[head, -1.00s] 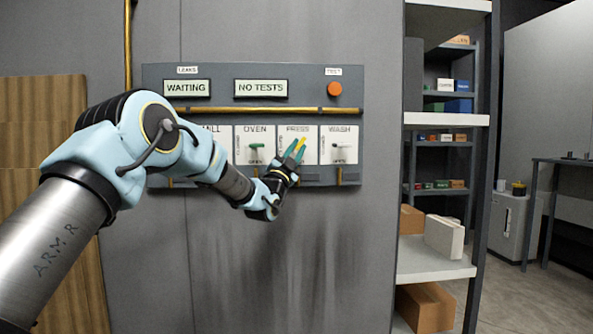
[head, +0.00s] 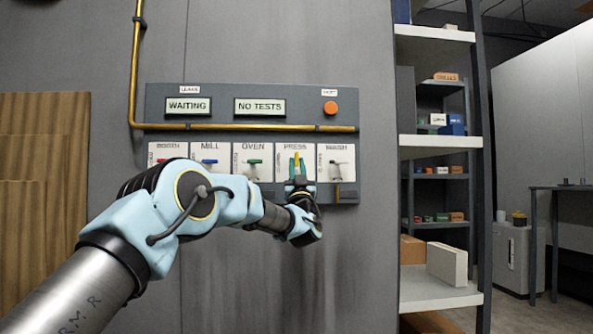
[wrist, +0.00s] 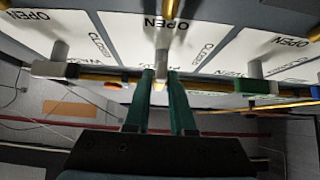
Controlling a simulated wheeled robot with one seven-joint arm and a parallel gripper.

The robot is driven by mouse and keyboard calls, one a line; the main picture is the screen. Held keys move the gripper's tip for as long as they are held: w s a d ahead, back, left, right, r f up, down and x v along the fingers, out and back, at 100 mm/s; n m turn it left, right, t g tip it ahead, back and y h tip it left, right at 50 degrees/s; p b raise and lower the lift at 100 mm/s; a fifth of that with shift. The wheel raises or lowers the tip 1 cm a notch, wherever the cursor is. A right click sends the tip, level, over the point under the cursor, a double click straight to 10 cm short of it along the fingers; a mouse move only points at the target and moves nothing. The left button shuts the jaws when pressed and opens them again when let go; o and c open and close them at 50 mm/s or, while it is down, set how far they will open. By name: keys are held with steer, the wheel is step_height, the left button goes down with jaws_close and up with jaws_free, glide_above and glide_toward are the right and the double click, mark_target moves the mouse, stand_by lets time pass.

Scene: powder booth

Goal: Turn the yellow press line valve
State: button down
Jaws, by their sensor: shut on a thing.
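The yellow press line valve (head: 297,158) is on the white card marked PRESS on the wall panel. Its yellow handle stands about upright in the head view. My gripper (head: 298,174) has its green fingers on either side of the handle, shut on it. In the wrist view my gripper (wrist: 163,78) points at the panel, and a little of the yellow handle (wrist: 158,86) shows between the fingers. The fingers hide most of the handle.
The green oven handle (head: 254,162) and the grey wash handle (head: 337,163) flank the press valve closely. A brass pipe (head: 230,127) runs above the cards. The displays read WAITING (head: 188,106) and NO TESTS (head: 259,107). Shelves (head: 436,147) stand at the right.

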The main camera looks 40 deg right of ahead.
steer(key=shift+f, duration=0.1)
stand_by(0.3)
steer(key=c, duration=0.9)
jaws_free()
steer(key=v, duration=1)
steer(key=shift+s+a+f, duration=0.15)
steer(key=shift+s+f, duration=0.05)
steer(key=shift+s, duration=0.05)
